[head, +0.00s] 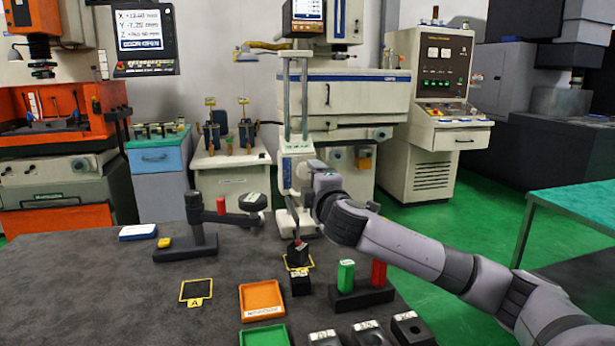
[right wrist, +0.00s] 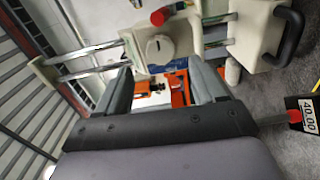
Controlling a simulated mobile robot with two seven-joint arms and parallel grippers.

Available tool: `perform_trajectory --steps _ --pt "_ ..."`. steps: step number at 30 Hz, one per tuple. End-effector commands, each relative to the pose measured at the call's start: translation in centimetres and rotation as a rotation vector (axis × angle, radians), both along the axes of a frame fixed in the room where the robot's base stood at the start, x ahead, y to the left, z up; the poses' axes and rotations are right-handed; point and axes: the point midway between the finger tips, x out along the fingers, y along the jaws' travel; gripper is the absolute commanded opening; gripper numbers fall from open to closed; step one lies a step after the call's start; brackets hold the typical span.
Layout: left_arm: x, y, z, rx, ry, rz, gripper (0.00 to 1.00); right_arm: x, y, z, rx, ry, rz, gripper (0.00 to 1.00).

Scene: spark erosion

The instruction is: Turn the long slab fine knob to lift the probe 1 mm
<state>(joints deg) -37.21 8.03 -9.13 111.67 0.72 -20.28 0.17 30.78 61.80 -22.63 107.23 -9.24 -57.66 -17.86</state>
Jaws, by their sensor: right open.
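A height gauge with two upright chrome columns stands at the back of the dark table; its white carriage (head: 297,168) is in the head view. My right gripper (head: 318,180) is in front of and beside the carriage, covering part of it. In the right wrist view the gripper (right wrist: 160,78) is open with nothing between its fingers, and the carriage (right wrist: 178,42) lies just beyond the fingertips. I cannot tell which part is the long slab fine knob. The probe tip is not clear. My left gripper is not in view.
A black stand with an arm (head: 200,238) is to the left. An orange tray (head: 262,299), a green tray (head: 264,336) and a holder with green and red pieces (head: 362,296) are in front. The table's left is mostly clear.

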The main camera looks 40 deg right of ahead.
Motion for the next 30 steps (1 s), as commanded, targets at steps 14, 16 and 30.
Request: perform_trajectory --steps 14,16,30 --pt "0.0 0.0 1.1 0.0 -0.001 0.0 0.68 4.5 -2.5 0.1 0.001 0.0 0.0 0.69" --pt "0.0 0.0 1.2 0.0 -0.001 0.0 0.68 4.8 -2.6 0.1 0.0 0.0 0.0 0.69" --pt "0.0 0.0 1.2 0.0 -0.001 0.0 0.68 5.2 -2.8 0.0 -0.001 0.0 0.001 0.46"
